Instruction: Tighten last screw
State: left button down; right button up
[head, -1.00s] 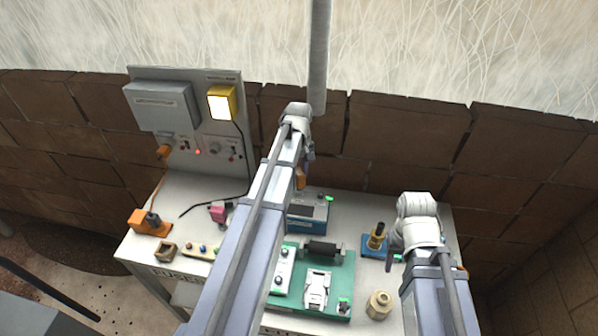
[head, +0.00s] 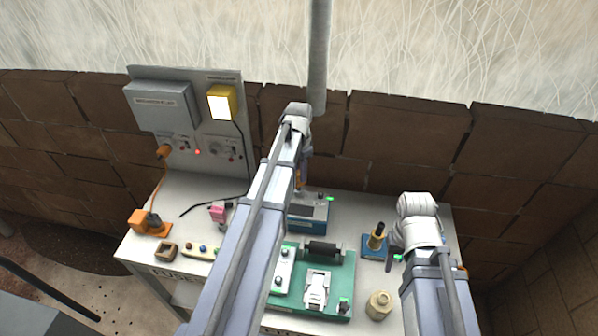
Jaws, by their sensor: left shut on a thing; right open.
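My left arm reaches up over the bench, and its wrist hangs near a blue box (head: 308,226) with a grey top. My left gripper (head: 300,180) is shut on a small orange thing, mostly hidden behind the arm; I cannot tell if it is a screwdriver. No screw can be made out. A green board (head: 338,262) carries a black cylinder (head: 320,248) and a white bracket (head: 317,290). My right gripper (head: 392,258) is open at the right, beside a blue stand (head: 370,250) with a black and yellow tool (head: 377,236). My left arm hides part of the board.
A grey panel (head: 205,150) with a lit yellow lamp (head: 221,102) stands at the back left. An orange block (head: 146,226), a small wooden box (head: 166,252) and a pink item (head: 218,212) lie at left. A beige round piece (head: 379,305) sits at front right.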

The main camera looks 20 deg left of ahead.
pick_arm(q)
jog(key=shift+m, duration=0.4)
jog(key=shift+n, duration=0.6)
jog(key=shift+r, duration=0.1)
jog(key=shift+r+p, duration=1.05)
jog(key=shift+p, duration=0.1)
notch_tip(320, 180, up, 5)
jog(key=p, duration=0.5)
